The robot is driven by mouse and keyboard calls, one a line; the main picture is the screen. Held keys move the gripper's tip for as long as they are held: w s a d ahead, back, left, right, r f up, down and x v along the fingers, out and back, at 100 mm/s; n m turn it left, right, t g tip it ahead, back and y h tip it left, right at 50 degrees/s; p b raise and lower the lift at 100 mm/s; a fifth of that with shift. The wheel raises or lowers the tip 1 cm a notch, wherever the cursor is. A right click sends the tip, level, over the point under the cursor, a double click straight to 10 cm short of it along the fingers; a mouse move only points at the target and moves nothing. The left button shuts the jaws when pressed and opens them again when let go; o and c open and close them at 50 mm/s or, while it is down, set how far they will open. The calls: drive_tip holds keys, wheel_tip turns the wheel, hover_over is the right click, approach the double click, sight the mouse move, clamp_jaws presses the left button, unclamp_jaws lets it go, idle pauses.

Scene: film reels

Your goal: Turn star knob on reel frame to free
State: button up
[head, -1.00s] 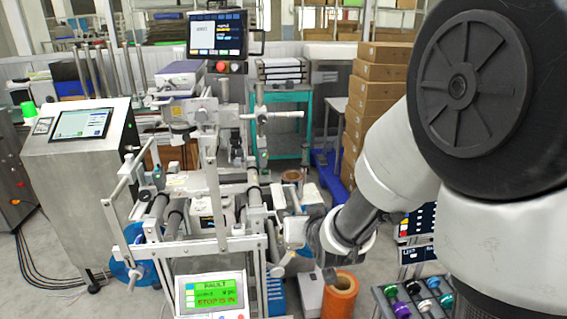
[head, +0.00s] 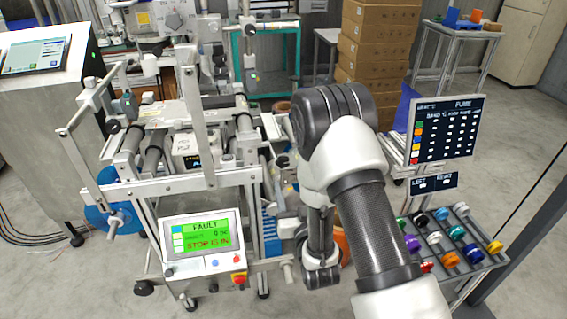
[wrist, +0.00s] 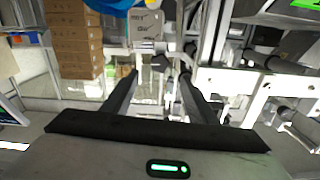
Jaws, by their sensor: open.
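The reel frame (head: 205,184) stands left of centre in the head view, a grey machine of rails and rollers. My gripper (wrist: 158,74) is open and empty in the wrist view, its two dark fingers apart. A small dark knob (wrist: 160,62) shows near the gap between the fingertips, beside a grey plate (wrist: 145,28). It may be the star knob; its lobes and setting cannot be made out. I cannot tell how far it is from the fingers. In the head view my arm hides the gripper and the frame's right end.
A control panel (head: 205,240) on the frame's front reads FAULT. An orange roll (head: 343,243) stands partly behind my arm. A rack of coloured spools (head: 455,240) and a dark board (head: 446,126) are at right. Stacked cartons (head: 376,50) stand behind. Floor at far right is clear.

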sight(283, 164)
drive_tip(key=b+x, duration=0.1)
drive_tip(key=x, duration=1.2)
drive_tip(key=shift+b, duration=0.35)
drive_tip(key=c, duration=1.1)
drive_tip(key=shift+o, duration=0.2)
drive_tip(key=n, duration=0.3)
drive_tip(key=o, duration=1.1)
drive_tip(key=shift+c, duration=0.2)
drive_tip(key=p+v, duration=0.2)
drive_tip(key=v, duration=1.5)
drive_tip(key=shift+s, duration=0.2)
